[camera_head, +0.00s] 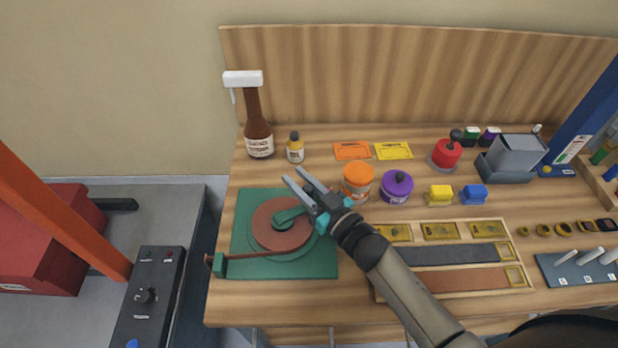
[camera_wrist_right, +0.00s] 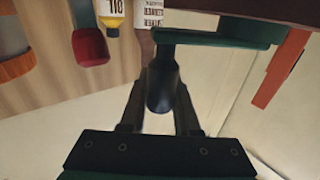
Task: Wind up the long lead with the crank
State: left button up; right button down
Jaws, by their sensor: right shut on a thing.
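The winder is a green square base (camera_head: 320,264) with a red-brown round drum (camera_head: 268,238) on it. A green crank arm (camera_head: 290,214) lies across the drum, pointing right from its hub. My right gripper (camera_head: 293,178) reaches over the drum's upper right. In the right wrist view it is shut on the dark crank handle (camera_wrist_right: 162,85), which joins the green crank arm (camera_wrist_right: 215,39). The lead's far end is hard to make out. My left gripper is out of view.
A brown bottle (camera_head: 258,140), oil bottle (camera_head: 295,148), orange jar (camera_head: 358,179) and purple jar (camera_head: 397,187) stand behind and right of the winder. A control box (camera_head: 150,295) stands left of the bench.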

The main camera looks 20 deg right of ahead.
jog(key=c, duration=0.6)
grip_release()
jog(key=shift+c, duration=0.2)
jog(key=v, duration=1.5)
jog(key=shift+s, duration=0.1)
jog(key=shift+c, duration=0.2)
